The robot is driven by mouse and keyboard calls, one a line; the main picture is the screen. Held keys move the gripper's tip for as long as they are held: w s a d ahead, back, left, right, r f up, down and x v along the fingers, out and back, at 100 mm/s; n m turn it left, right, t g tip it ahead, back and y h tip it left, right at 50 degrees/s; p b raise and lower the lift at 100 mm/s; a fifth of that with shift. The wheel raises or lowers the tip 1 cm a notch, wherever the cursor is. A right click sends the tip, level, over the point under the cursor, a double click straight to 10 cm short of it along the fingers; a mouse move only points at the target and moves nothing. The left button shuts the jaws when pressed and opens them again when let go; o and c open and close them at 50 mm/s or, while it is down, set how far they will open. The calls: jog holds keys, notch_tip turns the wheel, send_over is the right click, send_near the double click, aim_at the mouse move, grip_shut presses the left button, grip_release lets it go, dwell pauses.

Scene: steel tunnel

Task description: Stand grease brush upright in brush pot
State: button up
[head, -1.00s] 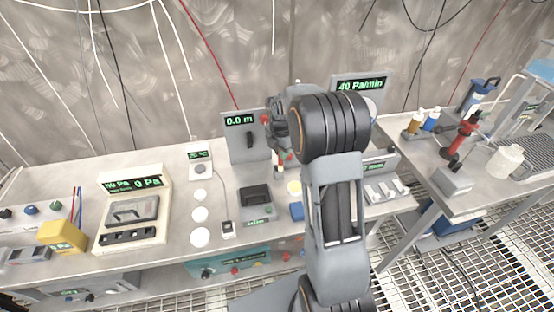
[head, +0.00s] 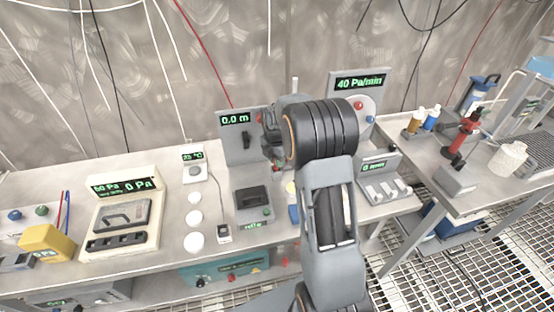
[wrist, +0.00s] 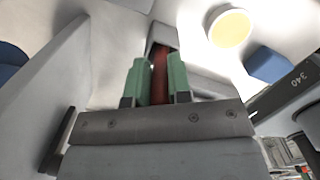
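In the wrist view my gripper (wrist: 159,66) has two green finger pads closed on either side of a slim red-brown bar. The bar looks like the handle of the grease brush (wrist: 159,75). Its far end meets a grey, box-like shape, and I cannot tell whether that is part of the brush or the brush pot. The bristles do not show. In the head view the gripper and brush are mostly hidden behind my own arm, near the back of the bench. I cannot make out the brush pot for certain in either view.
A grey panel reading 0.0 m (head: 235,140) stands just left of my arm, and a 40 Pa/min panel (head: 360,84) behind it to the right. A blue block (wrist: 268,64) and a yellow disc (wrist: 230,27) lie close by. Bottles (head: 432,119) stand on the right bench.

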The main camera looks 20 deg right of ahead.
jog(key=o, duration=0.4)
jog(key=r, duration=1.1)
jog(key=shift+s+a+r, duration=0.15)
jog(key=shift+a+r, duration=0.1)
jog(key=shift+a, duration=0.15)
jog(key=shift+s+a+r, duration=0.1)
jog(key=shift+r, duration=0.2)
jog(key=s+a+m+t, duration=0.1)
jog(key=s+a+m, duration=0.2)
jog(key=s+m, duration=0.4)
jog(key=s+a+m+t, duration=0.1)
jog(key=s+a+m, duration=0.3)
jog(key=s+m, duration=0.3)
jog(key=s+a+m+t+y, duration=0.1)
jog(key=s+a+m, duration=0.2)
jog(key=s+m, duration=0.5)
jog(key=shift+a+f, duration=0.2)
jog(key=shift+f, duration=0.25)
jog(key=shift+p, duration=0.3)
